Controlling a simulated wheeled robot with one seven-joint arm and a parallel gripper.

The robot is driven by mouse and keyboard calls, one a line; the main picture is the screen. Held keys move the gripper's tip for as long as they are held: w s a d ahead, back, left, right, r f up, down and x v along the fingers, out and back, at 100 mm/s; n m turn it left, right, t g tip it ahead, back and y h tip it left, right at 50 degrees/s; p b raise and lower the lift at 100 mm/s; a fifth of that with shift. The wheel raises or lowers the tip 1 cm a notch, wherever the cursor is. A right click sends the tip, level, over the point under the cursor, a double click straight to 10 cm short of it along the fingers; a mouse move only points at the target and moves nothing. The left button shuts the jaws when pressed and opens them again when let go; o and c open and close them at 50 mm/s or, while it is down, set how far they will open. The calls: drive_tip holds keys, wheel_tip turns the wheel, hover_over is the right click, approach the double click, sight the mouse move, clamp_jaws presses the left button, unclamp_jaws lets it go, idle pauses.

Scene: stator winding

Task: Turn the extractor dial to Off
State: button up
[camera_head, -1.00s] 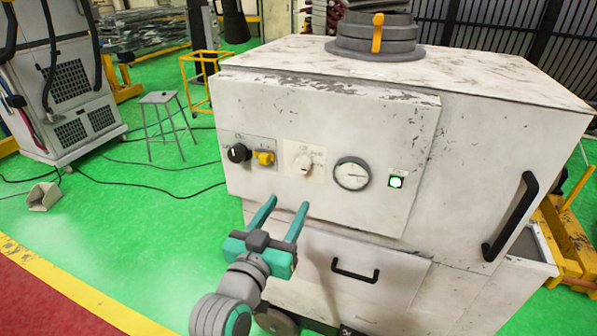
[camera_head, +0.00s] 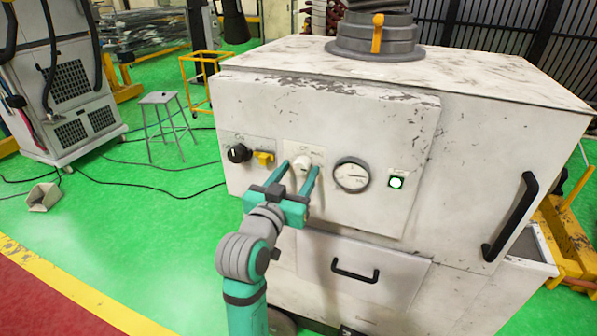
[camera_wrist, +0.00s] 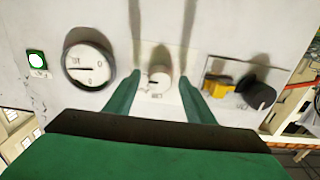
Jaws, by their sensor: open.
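The extractor cabinet (camera_head: 340,110) is a worn white box with a front control panel. Its white dial (camera_head: 302,163) sits on a pale label plate between a yellow switch and a round gauge. The dial also shows in the wrist view (camera_wrist: 158,82). My gripper (camera_head: 299,168) is open, its two teal fingers at either side of the dial. In the wrist view my gripper (camera_wrist: 161,78) has a gap on both sides of the dial. The label's writing is too small to read, so the dial's setting cannot be told.
A black knob (camera_head: 238,153) and the yellow switch (camera_head: 263,158) lie left of the dial. The gauge (camera_head: 351,174) and a lit green button (camera_head: 396,182) lie right. A drawer handle (camera_head: 355,271) is below. Green floor (camera_head: 120,220) is open at left.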

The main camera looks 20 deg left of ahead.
drive_tip(key=shift+w, duration=0.4)
drive_tip(key=shift+c, duration=0.3)
drive_tip(key=c, duration=1)
